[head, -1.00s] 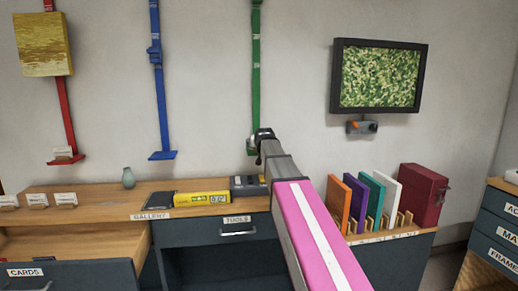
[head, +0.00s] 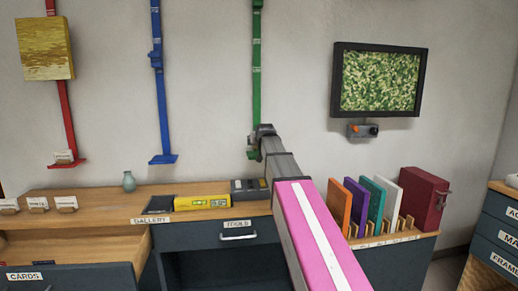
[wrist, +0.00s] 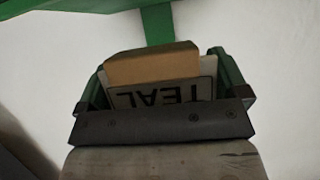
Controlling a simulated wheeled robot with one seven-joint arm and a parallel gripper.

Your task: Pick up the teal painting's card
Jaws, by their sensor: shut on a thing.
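The teal painting's card (wrist: 160,95) is a white card with "TEAL" printed on it, upside down in the wrist view, with a tan wooden block (wrist: 150,64) against it. My gripper (wrist: 168,85) is shut on this card, with a finger on either side. In the head view my gripper (head: 263,132) is at the lower end of the green wall strip (head: 257,70), by its small green ledge (head: 253,154). The card itself is hidden there behind my gripper and arm.
A rack of coloured panels (head: 362,205) and a dark red box (head: 424,197) stand right. A framed green picture (head: 380,80) hangs above.

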